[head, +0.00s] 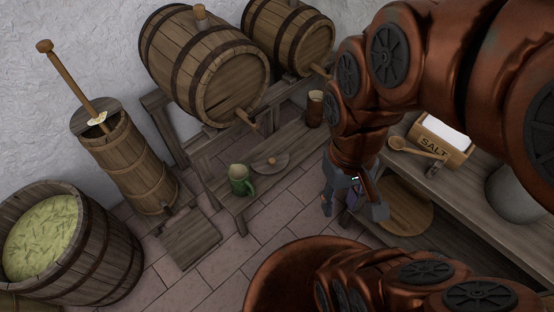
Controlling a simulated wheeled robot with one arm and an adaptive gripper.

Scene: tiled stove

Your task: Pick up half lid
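No piece is plainly a half lid. A flat wooden piece with a rounded right edge (412,214) lies on a low surface under the right-hand counter. Its left side is partly behind my gripper, so I cannot tell whether it is a half or a full round. A small round wooden lid-like disc with a knob (278,165) lies on the low bench. My gripper (352,210) hangs just left of the flat wooden piece in the picture. Its fingers are apart, with nothing seen held between them. Whether it touches the piece is unclear.
The counter (478,195) bears a salt box (435,150), a wooden spoon (415,148) and a grey round vessel (515,190). Barrels (205,65), a churn (130,160) and a tub of shredded greens (100,270) stand left. Tiled floor shows between.

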